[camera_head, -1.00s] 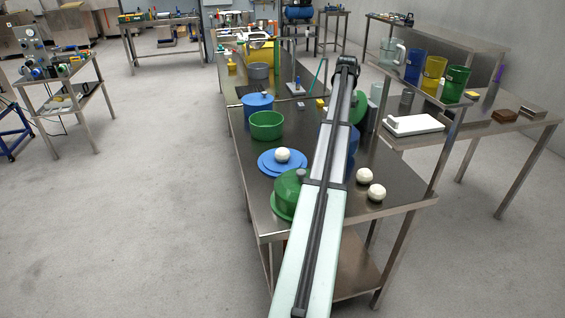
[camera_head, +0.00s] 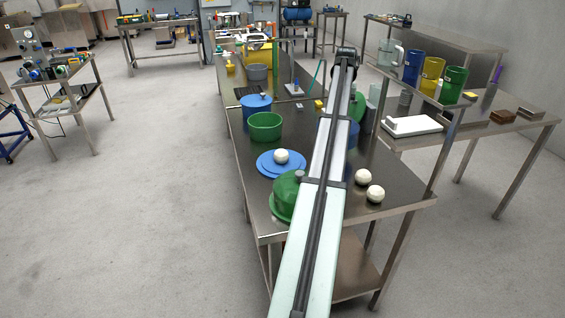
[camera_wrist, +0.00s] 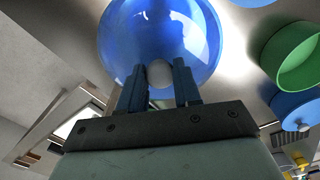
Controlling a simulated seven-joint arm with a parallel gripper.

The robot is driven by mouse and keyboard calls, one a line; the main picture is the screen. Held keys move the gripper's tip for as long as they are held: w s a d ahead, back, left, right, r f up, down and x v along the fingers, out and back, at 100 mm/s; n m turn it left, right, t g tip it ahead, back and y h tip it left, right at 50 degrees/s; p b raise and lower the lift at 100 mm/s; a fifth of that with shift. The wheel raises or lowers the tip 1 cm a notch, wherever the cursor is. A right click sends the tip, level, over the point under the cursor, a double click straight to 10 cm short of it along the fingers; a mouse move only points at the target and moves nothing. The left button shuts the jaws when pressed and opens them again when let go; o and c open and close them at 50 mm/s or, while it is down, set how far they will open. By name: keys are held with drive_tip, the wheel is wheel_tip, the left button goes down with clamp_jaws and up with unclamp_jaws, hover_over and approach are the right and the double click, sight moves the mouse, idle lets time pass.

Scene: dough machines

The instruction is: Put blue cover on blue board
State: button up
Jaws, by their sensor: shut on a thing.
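The blue cover (camera_wrist: 165,35) is a shiny dome with a pale round knob (camera_wrist: 159,73). In the wrist view my gripper (camera_wrist: 160,78) is shut on this knob, one finger on each side. In the head view my arm hides the gripper and most of the cover; a little blue (camera_head: 354,133) shows at the arm's right edge. The blue board (camera_head: 268,168) is a flat round disc on the steel table, left of my arm, with a white dough ball (camera_head: 281,157) on it. The cover is apart from the board, to its right and farther back.
A green cover (camera_head: 287,190) stands in front of the blue board. A green bowl (camera_head: 265,127) and a blue pot (camera_head: 256,108) stand behind it. Two dough balls (camera_head: 363,176) (camera_head: 375,194) lie near the table's right edge. Another green object (camera_head: 358,108) is partly behind my arm.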

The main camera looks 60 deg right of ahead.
drive_tip(key=shift+n, duration=0.4)
drive_tip(key=w, duration=0.2)
drive_tip(key=w+a, duration=0.1)
drive_tip(key=w, duration=0.1)
drive_tip(key=w+a, duration=0.1)
drive_tip(key=w, duration=0.1)
drive_tip(key=shift+w+a+r, duration=0.1)
drive_tip(key=shift+a+r, duration=0.05)
drive_tip(key=shift+r, duration=0.2)
drive_tip(key=w+a+r, duration=0.1)
drive_tip(key=w+a, duration=0.8)
drive_tip(key=a, duration=0.5)
drive_tip(key=shift+w+a+m, duration=0.2)
drive_tip(key=shift+a+m, duration=0.15)
drive_tip(key=shift+m, duration=0.05)
drive_tip(key=shift+r, duration=0.1)
drive_tip(key=shift+f, duration=0.2)
